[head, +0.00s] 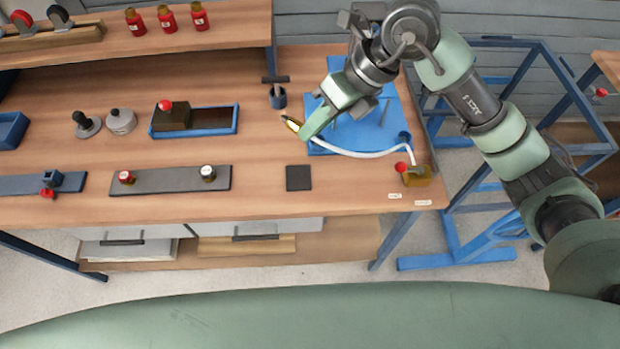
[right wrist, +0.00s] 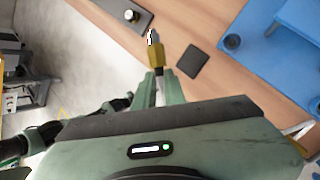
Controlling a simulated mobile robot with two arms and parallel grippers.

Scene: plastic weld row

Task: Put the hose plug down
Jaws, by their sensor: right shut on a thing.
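The hose plug (head: 292,124), with a yellow body and a dark end, is held in my right gripper (head: 305,133) above the bench, near the left edge of the blue plate. In the right wrist view the plug (right wrist: 156,56) sticks out beyond the fingertips (right wrist: 159,76), which are shut on it. A white hose (head: 365,154) curves from the gripper to a yellow block with a red knob (head: 417,176) at the bench's right front corner. My left gripper is not in view.
A flat black square (head: 298,177) lies in front of the plug; it also shows in the right wrist view (right wrist: 192,62). The blue plate (head: 385,135) lies under my right arm. A grey strip with two knobs (head: 165,181) and a blue tray (head: 218,116) are farther left.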

